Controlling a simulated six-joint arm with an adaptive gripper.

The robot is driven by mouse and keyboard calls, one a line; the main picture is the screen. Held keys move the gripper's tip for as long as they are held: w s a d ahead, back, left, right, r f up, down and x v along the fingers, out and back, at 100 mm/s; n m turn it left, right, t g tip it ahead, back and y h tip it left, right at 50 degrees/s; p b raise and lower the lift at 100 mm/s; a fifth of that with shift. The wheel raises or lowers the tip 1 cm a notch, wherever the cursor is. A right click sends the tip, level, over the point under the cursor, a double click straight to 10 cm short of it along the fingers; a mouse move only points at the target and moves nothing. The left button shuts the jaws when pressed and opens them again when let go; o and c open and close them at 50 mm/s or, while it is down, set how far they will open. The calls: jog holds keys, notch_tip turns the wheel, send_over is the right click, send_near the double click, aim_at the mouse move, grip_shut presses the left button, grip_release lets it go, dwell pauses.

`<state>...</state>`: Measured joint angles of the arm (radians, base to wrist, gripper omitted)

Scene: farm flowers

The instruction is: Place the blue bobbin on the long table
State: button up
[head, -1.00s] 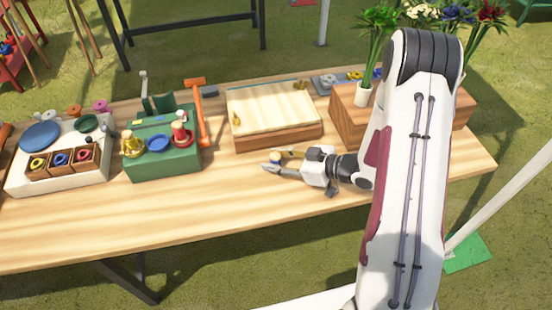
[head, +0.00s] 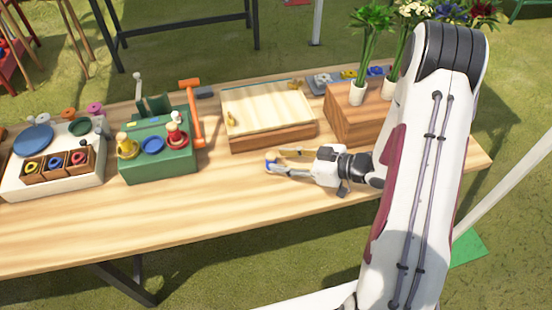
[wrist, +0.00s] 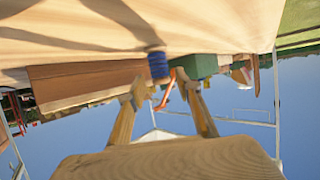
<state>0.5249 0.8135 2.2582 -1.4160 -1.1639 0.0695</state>
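The blue bobbin (head: 270,164) stands upright on the bare wood of the long table (head: 225,200), in front of the light wooden box. It has a pale wooden end and blue thread. In the wrist view, which is upside down, the blue bobbin (wrist: 157,65) shows just beyond the fingertips, with its shadow on the table. My gripper (head: 277,161) lies low and level to the right of the bobbin. Its two fingers (wrist: 160,95) are spread apart with nothing clamped between them. The fingertips hide part of the bobbin in the head view.
A light wooden box (head: 267,112) stands behind the gripper. A green box (head: 160,165) with a yellow and a red bobbin is to the left, beside a white tray (head: 90,185). A brown box (head: 350,120) with flower vases is behind right. The table's front is clear.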

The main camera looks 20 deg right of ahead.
jog(key=shift+v, duration=3.85)
jog(key=shift+w, duration=0.1)
